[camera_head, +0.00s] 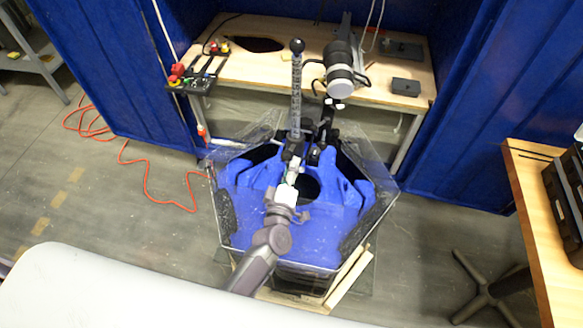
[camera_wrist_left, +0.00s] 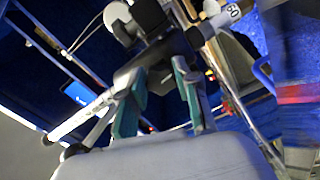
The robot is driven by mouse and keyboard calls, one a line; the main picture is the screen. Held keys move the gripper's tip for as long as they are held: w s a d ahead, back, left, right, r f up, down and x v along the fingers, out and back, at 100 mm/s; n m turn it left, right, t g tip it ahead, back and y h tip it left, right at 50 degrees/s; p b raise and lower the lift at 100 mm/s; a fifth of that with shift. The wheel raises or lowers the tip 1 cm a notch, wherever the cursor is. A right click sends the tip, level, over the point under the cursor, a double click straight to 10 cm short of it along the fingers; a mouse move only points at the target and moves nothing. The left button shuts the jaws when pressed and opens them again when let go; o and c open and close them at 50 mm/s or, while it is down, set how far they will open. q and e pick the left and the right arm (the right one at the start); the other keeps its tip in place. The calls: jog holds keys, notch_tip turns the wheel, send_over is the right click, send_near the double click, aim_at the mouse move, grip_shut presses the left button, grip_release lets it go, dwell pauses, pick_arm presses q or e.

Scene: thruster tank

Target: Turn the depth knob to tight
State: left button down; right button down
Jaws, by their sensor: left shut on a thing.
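A black fitting with a bar and a round end (camera_wrist_left: 158,52), which I take to hold the depth knob, fills the space ahead of my fingertips in the left wrist view. My left gripper (camera_head: 293,170) is at the clamp by the foot of the upright pole (camera_head: 296,95), over the tank. In the left wrist view its two green-padded fingers (camera_wrist_left: 160,72) are on either side of the black fitting and shut on it. The knob is mostly hidden by the gripper in the head view, and I cannot read its setting. My right gripper is not in view.
The clear-walled tank (camera_head: 384,205) holds a blue moulded body (camera_head: 335,205). A black and white cylinder (camera_head: 340,72) stands beside the pole. A wooden bench (camera_head: 262,88) is behind, with blue walls on both sides. An orange cable (camera_head: 147,180) lies on the floor at left.

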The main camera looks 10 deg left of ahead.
pick_arm(q)
jog(key=c, duration=0.8)
grip_release()
jog(key=shift+s, duration=0.15)
jog(key=s, duration=1.2)
jog(key=shift+w, duration=0.1)
